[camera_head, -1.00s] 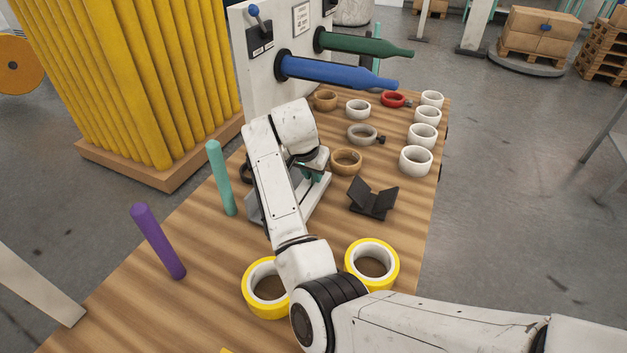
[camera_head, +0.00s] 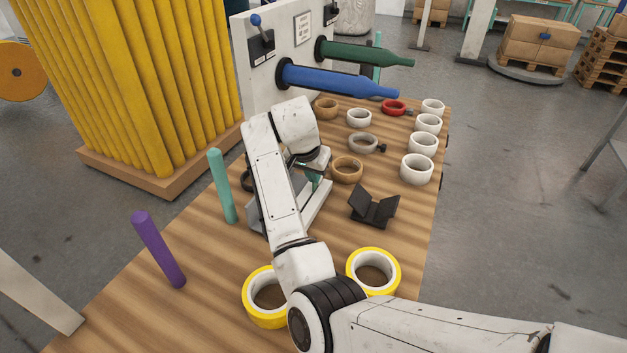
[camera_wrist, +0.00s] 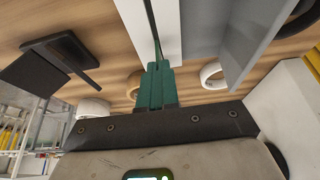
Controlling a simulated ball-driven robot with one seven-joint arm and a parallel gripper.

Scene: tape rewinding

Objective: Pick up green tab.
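In the wrist view, dark-green blocks (camera_wrist: 157,88) stand side by side at the front edge of my gripper (camera_wrist: 158,66), close together. I cannot tell whether they are its fingers or part of the green tab. A thin green strip (camera_wrist: 151,22), possibly the green tab, runs up from them between pale and grey plates. In the head view, a small green piece (camera_head: 317,184) shows beneath my wrist at the white stand (camera_head: 318,203). My arm hides most of the stand and the fingertips there, so grasp or contact is unclear.
Yellow-edged tape rolls (camera_head: 386,257) lie on the wooden table near my forearm. A black V-shaped holder (camera_head: 374,208) is right of the stand, with several tape rings behind. Teal (camera_head: 222,187) and purple (camera_head: 158,250) rods stand left. Blue (camera_head: 335,78) and green (camera_head: 365,52) spindles jut out above.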

